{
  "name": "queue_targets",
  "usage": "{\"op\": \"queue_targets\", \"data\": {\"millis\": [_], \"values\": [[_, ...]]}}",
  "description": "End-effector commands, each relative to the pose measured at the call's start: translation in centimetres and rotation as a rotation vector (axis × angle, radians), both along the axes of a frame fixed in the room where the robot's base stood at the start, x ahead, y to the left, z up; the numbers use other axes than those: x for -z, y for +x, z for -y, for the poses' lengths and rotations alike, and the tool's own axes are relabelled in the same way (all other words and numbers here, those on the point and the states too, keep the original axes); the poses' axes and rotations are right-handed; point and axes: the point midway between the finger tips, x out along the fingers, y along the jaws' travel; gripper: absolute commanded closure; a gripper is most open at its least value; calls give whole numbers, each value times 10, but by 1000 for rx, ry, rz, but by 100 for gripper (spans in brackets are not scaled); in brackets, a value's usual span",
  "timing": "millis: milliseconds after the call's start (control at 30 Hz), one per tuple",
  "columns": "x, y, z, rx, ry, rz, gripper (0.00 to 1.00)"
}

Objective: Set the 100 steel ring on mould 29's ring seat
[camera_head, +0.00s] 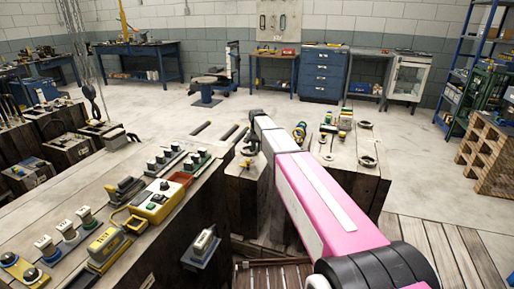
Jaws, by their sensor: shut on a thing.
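My pink and white arm reaches from the lower right towards the middle. My gripper (248,147) hangs from its far end, small and dark, above a wooden block with a pale top (241,171). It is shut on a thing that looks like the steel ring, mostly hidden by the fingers. The block stands between the long bench on the left and the wooden table on the right. Its number cannot be read, so I cannot tell whether it is mould 29. Whether the ring touches the block cannot be told.
The wooden table (345,178) at right carries loose rings (367,161) and small fittings. The long bench (125,222) at left holds a yellow control box (156,203), an orange tray (181,178) and several switches. More wooden blocks (68,148) stand far left, near hanging chains. Open floor lies beyond.

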Motion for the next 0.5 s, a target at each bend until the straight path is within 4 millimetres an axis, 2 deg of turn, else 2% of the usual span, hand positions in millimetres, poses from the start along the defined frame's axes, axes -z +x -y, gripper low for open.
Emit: {"op": "queue_targets", "data": {"millis": [500], "values": [[36,0,0,-1,1,0,100]]}}
